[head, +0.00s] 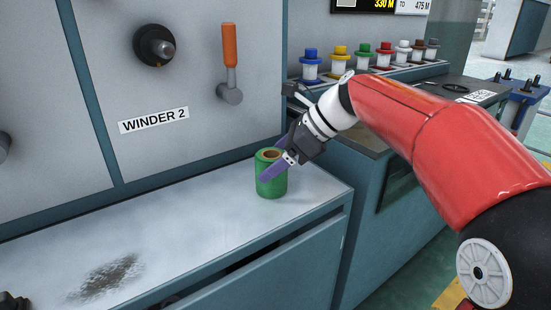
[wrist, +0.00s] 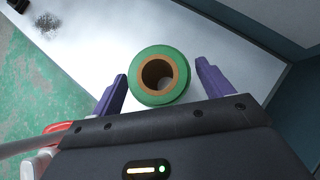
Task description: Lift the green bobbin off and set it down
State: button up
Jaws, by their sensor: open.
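The green bobbin (head: 271,184) stands upright on the white counter below the Winder 2 panel, near the counter's right end. In the wrist view the bobbin (wrist: 160,97) shows from above as a green ring around a brown core with a dark hole. My gripper (head: 270,167) is open, with one purple finger on each side of the bobbin. The winder spindle (head: 155,46) on the panel is bare.
An orange-handled lever (head: 229,60) sticks out of the panel above the bobbin. Several coloured knobs (head: 362,53) line the console at the back right.

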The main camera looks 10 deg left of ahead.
jog(key=p+v, duration=0.1)
jog(key=v, duration=0.6)
jog(key=shift+d+r, duration=0.3)
jog(key=shift+r, duration=0.05)
